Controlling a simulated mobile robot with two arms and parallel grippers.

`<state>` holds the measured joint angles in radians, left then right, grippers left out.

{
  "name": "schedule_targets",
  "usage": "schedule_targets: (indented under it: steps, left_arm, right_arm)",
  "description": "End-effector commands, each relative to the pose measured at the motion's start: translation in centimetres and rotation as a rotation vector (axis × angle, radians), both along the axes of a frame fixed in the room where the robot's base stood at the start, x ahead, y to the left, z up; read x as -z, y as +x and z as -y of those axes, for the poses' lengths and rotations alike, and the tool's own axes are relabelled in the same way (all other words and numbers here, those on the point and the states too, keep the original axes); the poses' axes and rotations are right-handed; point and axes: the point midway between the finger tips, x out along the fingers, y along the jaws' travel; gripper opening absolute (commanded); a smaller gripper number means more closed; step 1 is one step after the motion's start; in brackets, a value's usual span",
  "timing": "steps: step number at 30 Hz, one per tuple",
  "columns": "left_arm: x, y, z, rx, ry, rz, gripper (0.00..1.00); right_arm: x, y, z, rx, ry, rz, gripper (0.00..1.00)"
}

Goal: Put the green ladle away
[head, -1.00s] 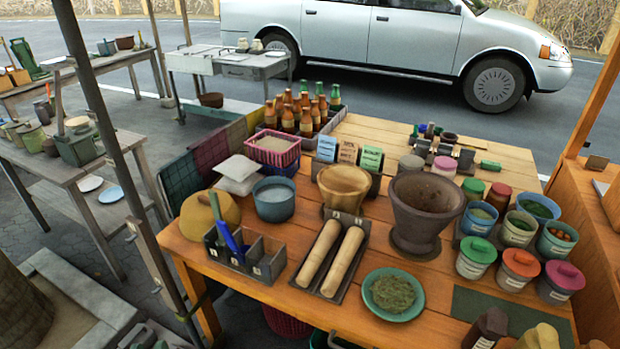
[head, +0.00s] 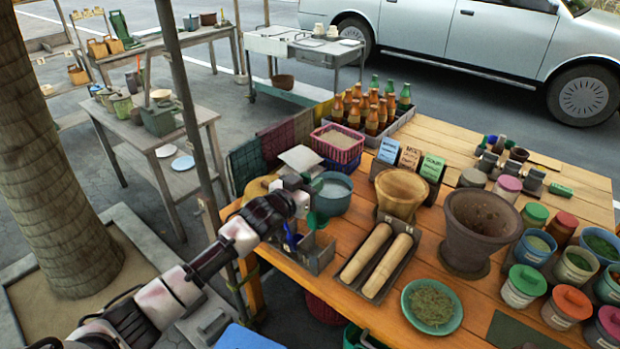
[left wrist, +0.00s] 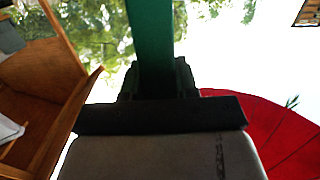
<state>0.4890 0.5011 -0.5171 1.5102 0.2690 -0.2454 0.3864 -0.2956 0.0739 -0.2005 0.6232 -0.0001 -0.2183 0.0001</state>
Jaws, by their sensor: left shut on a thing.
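My left gripper (head: 308,194) is at the holder with compartments (head: 322,262) on the near left of the wooden table. It is shut on the green ladle (head: 317,219), part of which shows just below the fingers, over the holder. In the left wrist view the green ladle (left wrist: 151,40) is a flat green bar between the dark fingers (left wrist: 157,85). I cannot tell whether its lower end is inside a compartment. A blue utensil (head: 290,238) stands in the holder, partly behind my arm. My right gripper is not in view.
Right of the holder lie two pale rollers in a tray (head: 350,277). A blue-grey bowl (head: 332,201) and a pink basket (head: 340,152) stand behind it. A large mortar (head: 478,225) and a green plate (head: 433,326) are farther right. A post (head: 187,110) rises left of the table.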

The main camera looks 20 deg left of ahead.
Motion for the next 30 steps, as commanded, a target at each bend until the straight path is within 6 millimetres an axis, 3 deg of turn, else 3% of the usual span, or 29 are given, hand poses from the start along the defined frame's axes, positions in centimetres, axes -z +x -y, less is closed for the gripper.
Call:
schedule_targets:
  steps: [8,30]
  left_arm:
    - [1.0,0.2,-0.2,-0.002,0.0,0.0,0.0]
    - [8.1,0.2,-0.1,-0.002,0.0,0.001,0.0]
  right_arm:
    - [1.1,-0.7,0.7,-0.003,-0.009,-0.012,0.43]
    - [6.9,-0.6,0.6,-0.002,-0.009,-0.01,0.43]
